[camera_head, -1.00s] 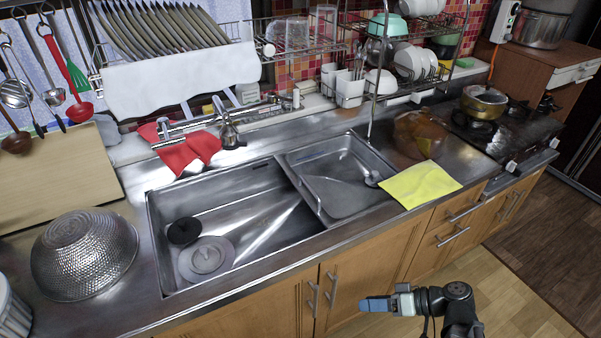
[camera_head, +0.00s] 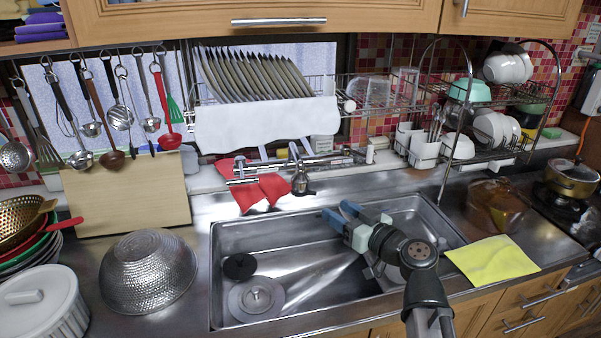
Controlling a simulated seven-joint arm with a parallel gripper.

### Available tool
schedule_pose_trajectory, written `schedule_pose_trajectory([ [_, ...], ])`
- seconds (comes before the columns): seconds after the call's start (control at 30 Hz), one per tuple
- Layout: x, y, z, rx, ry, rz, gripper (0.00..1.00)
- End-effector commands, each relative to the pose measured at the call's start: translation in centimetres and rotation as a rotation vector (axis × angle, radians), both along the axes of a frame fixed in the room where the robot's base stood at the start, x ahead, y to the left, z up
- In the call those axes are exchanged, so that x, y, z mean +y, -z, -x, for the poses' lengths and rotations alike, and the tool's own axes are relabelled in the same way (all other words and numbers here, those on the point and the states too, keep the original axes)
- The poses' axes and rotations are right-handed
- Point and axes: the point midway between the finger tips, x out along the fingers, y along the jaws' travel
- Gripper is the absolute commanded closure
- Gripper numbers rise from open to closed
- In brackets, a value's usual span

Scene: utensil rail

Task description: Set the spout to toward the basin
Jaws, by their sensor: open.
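The chrome faucet (camera_head: 335,162) is on the wall side behind the sink, its long bar lying roughly along the wall. A chrome piece with a dark, wide lower end (camera_head: 299,180) stands out in front of the bar; I cannot tell for sure which part is the spout. The basin (camera_head: 300,270) is the large steel sink bowl in front of it. My gripper (camera_head: 339,214), with blue fingers, is open and empty over the right part of the sink. It is in front of and right of the faucet, apart from it.
Red cloths (camera_head: 262,192) lie beneath the faucet's left part. A white towel (camera_head: 265,124) hangs from the plate rack above it. A metal colander (camera_head: 148,270) stands left of the sink, a yellow cloth (camera_head: 493,261) right of it. The upper cabinet (camera_head: 260,20) overhangs the scene.

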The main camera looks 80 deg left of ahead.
Motion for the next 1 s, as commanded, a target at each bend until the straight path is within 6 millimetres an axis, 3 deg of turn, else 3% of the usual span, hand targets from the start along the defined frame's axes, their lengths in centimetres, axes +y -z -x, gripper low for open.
schedule_pose_trajectory([
  [0.1,1.3,-2.4,0.9,-0.013,0.041,-0.047,0.49],
  [0.23,2.0,-3.3,1.2,-0.018,0.062,-0.067,0.49],
  [0.47,4.3,-3.4,2.0,-0.018,0.063,-0.067,0.49],
  [1.0,12.7,-3.4,5.2,-0.017,0.063,-0.067,0.49],
])
